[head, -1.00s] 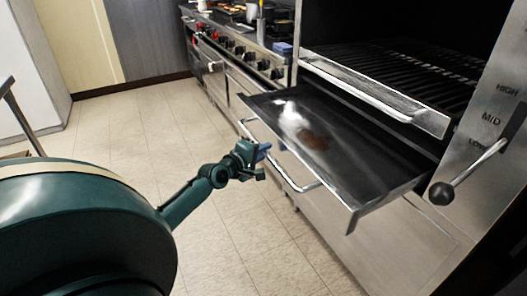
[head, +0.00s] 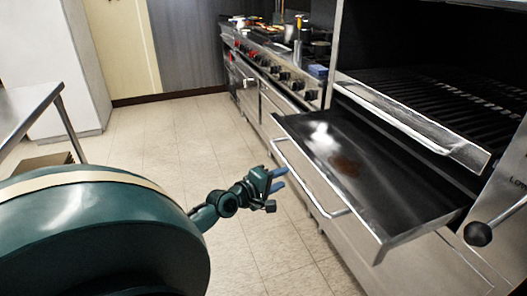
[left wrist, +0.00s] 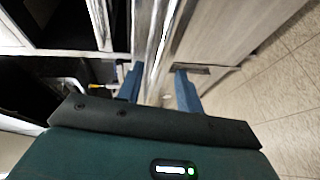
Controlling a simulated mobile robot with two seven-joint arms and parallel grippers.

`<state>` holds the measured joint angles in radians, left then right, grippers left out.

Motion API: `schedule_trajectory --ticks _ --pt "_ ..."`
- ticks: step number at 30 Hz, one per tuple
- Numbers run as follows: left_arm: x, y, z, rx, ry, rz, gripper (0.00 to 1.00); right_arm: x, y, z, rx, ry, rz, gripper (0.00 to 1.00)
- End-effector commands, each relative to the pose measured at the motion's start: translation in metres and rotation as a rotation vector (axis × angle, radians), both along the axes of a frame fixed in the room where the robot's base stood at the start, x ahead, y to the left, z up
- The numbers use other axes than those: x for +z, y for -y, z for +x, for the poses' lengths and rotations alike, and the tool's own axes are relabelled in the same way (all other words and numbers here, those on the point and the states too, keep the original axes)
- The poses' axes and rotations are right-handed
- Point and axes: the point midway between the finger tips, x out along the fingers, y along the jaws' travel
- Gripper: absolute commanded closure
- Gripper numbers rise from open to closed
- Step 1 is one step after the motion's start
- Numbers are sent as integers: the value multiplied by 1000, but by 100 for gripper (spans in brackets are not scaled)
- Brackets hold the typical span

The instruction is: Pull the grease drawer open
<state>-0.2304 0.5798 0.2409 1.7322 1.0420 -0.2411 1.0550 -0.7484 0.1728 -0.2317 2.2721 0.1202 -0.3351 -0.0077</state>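The grease drawer (head: 400,205) is a shallow dark metal tray with a brown stain and a bright glare patch. It stands well out from the steel cooker, below the grill grate. Its bar handle (head: 325,212) runs along the front. My left gripper (head: 284,177) is at the handle's far end, with its blue fingers pointing toward the bar. In the left wrist view the two fingers (left wrist: 160,86) are apart, and a bright metal strip shows beyond the gap. I cannot tell whether they touch the handle. My right gripper is not in view.
A grill grate (head: 440,95) sits above the drawer, with a black-knobbed lever (head: 479,233) at right. A range with red and black knobs (head: 285,77) lines the back. A steel table (head: 30,110) stands at left. The tiled floor (head: 180,125) between is clear.

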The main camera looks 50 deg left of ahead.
Motion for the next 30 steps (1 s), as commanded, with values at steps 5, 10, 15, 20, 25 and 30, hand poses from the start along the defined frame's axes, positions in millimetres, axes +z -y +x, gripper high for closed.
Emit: schedule_trajectory --ticks 5,10,15,20,25,30 --pt "5 1 -35 -2 -5 1 64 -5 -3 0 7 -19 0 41" --pt "9 0 -56 -1 -2 0 64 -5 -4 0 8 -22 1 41" --pt "12 1 -65 -2 -1 -1 64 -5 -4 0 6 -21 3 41" --pt "12 1 -67 -1 0 -1 64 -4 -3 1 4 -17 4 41" --pt "12 1 -66 -1 0 -1 64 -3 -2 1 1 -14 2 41" --pt "12 1 -66 -1 0 -1 64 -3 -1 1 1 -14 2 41"
